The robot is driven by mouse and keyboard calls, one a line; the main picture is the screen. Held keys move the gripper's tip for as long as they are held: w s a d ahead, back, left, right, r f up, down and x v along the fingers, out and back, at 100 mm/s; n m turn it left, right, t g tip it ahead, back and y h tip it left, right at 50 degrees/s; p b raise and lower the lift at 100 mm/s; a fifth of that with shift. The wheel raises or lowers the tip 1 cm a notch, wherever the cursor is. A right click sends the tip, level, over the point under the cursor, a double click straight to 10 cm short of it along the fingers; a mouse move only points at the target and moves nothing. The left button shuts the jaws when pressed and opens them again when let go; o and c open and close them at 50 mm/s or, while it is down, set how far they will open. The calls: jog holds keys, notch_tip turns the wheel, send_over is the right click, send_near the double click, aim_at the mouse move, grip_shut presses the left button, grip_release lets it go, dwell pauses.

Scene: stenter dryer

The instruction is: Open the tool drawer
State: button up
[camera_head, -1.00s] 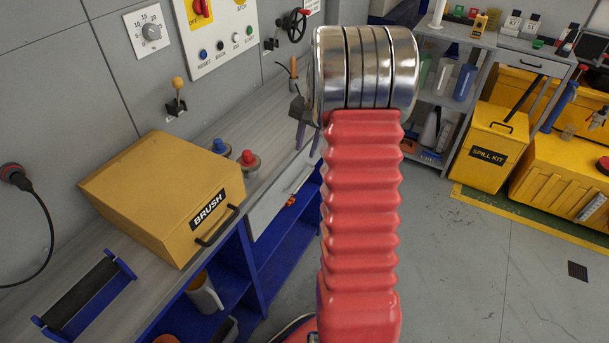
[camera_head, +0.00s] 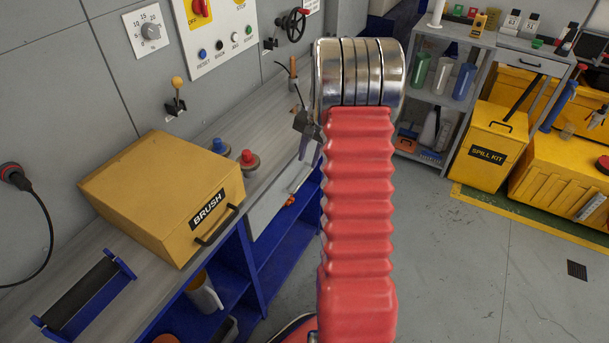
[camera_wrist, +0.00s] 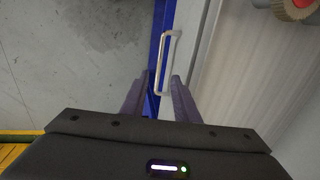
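The tool drawer has a light grey front (camera_head: 268,209) under the bench top, beside the open blue shelving. It looks closed. Its metal bar handle (camera_wrist: 166,62) shows in the wrist view, standing out over the blue bench frame. My gripper (camera_wrist: 161,78) is open, with one dark finger on each side of the handle's near end. The far part of the handle reaches beyond the fingertips. I cannot tell whether either finger touches it. In the head view my gripper (camera_head: 308,152) points down at the bench's front edge, partly hidden behind my arm.
A yellow BRUSH box (camera_head: 165,195) stands on the bench (camera_head: 120,285), with red and blue knobs beside it. A black roller in a blue frame (camera_head: 85,295) sits nearer. A yellow spill kit bin (camera_head: 487,150) and grey shelf (camera_head: 432,98) stand right.

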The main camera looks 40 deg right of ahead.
aim_at(303, 179)
jog(key=f, duration=0.3)
jog(key=w+f, duration=0.1)
jog(key=f, duration=0.5)
jog(key=shift+w+a+f, duration=0.2)
jog(key=shift+w+a, duration=0.05)
jog(key=shift+w, duration=0.1)
grip_shut()
